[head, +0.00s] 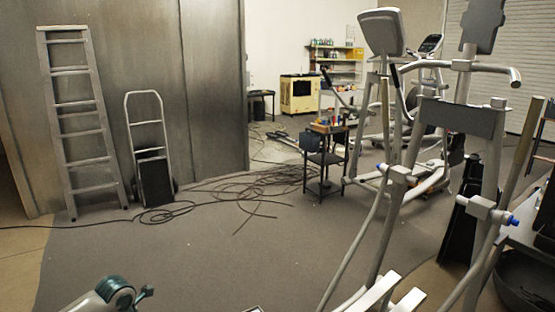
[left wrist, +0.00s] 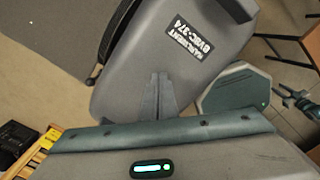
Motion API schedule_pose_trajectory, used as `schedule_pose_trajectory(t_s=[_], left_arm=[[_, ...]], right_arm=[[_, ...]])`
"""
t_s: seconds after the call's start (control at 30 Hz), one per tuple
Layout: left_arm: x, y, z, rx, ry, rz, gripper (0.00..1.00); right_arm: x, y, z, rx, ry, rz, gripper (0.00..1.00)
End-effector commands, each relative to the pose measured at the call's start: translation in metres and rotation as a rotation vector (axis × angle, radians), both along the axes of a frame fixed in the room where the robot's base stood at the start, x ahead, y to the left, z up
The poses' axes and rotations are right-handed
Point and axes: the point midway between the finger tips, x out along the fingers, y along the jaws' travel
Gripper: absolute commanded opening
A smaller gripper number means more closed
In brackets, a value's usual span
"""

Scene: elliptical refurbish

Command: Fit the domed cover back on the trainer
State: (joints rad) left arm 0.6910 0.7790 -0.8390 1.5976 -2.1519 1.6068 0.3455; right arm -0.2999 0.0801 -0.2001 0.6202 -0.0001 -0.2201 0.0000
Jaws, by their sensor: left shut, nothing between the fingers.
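In the left wrist view, a grey rounded shell (left wrist: 185,50) with a black-and-white label and a dark curved rim lies beyond my gripper. It looks like the domed cover, but I cannot tell for sure. My left gripper (left wrist: 160,80) is shut and empty, its fingers pointing at the shell's lower edge; I cannot tell whether they touch it. In the head view, a grey trainer (head: 395,110) with a display, handlebars and long pedal arms stands at the right. Its lower body is out of frame. My right gripper is not in view.
A small dark cart (head: 325,160) with items stands behind the trainer. Loose black cables (head: 250,190) lie on the floor. A ladder (head: 80,120) and a hand truck (head: 150,150) lean against the metal wall. The grey floor at centre left is mostly clear.

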Motion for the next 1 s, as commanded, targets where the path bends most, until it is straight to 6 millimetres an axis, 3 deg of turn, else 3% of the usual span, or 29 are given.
schedule_pose_trajectory(t_s=[0.27, 1.0], left_arm=[[-0.001, -0.001, 0.004, 0.000, 0.004, -0.001, 0.00], [-0.001, 0.000, 0.055, -0.001, 0.002, -0.001, 0.00]], right_arm=[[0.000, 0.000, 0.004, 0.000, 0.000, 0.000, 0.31], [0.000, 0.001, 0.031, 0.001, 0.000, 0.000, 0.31]])
